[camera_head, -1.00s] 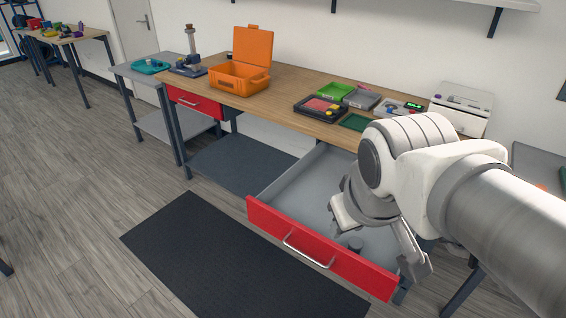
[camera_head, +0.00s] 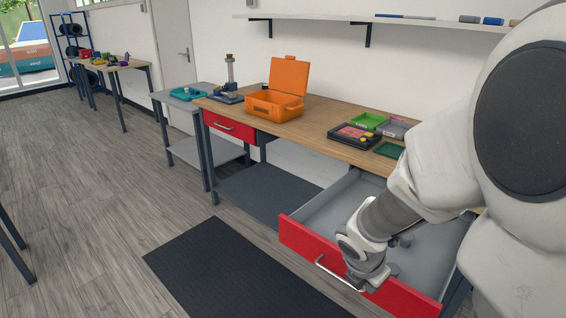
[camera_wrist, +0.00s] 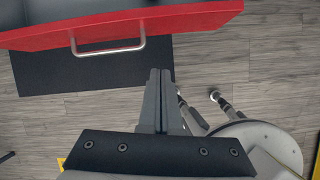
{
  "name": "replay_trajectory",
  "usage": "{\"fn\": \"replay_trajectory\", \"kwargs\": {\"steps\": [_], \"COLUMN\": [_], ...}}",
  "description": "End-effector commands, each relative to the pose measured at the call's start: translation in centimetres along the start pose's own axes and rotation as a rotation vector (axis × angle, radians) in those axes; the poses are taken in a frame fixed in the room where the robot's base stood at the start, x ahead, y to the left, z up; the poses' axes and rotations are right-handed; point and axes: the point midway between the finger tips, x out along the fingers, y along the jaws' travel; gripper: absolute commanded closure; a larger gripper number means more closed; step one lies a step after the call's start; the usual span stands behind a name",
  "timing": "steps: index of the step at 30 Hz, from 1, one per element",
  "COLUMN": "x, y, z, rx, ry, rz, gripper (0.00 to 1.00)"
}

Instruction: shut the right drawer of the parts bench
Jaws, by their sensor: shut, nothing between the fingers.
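The right drawer (camera_head: 299,239) of the parts bench (camera_head: 312,126) is pulled far out, with a red front and a grey tray. Its metal handle (camera_head: 328,270) is partly hidden by my gripper in the head view. My gripper (camera_head: 368,284) is low at the drawer front, near the handle's right end; its fingertips are hard to make out there. In the wrist view, my gripper (camera_wrist: 160,71) is shut and empty. The red drawer front (camera_wrist: 200,18) and handle (camera_wrist: 108,50) lie above and left of the fingertips, with a gap between.
The left drawer (camera_head: 229,126) of the bench is shut. An orange case (camera_head: 272,106) with its lid up and several trays stand on the benchtop. A dark mat (camera_head: 235,270) lies on the floor before the bench. Open floor extends to the left.

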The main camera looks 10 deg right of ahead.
Motion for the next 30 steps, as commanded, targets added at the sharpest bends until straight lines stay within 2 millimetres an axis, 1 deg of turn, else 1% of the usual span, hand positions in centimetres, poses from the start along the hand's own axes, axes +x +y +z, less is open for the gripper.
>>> {"fn": "replay_trajectory", "kwargs": {"steps": [1, 3, 6, 11, 24, 28, 30], "x": [0.7, 1.2, 1.8, 3.2, 10.4, 12.3, 12.1], "y": [0.2, 0.4, 0.6, 0.7, 0.7, 0.7, 1.0], "z": [-0.4, -0.7, -0.9, -1.1, -1.4, -1.4, 0.1], "rx": [-0.068, -0.141, -0.194, -0.201, -0.196, -0.197, -0.193], "ry": [0.012, 0.021, 0.027, 0.027, 0.028, 0.028, 0.027], "rz": [0.001, 0.008, 0.012, 0.014, 0.014, 0.013, 0.013], "gripper": [1.0, 1.0, 1.0, 1.0, 1.0, 1.0, 1.0]}}
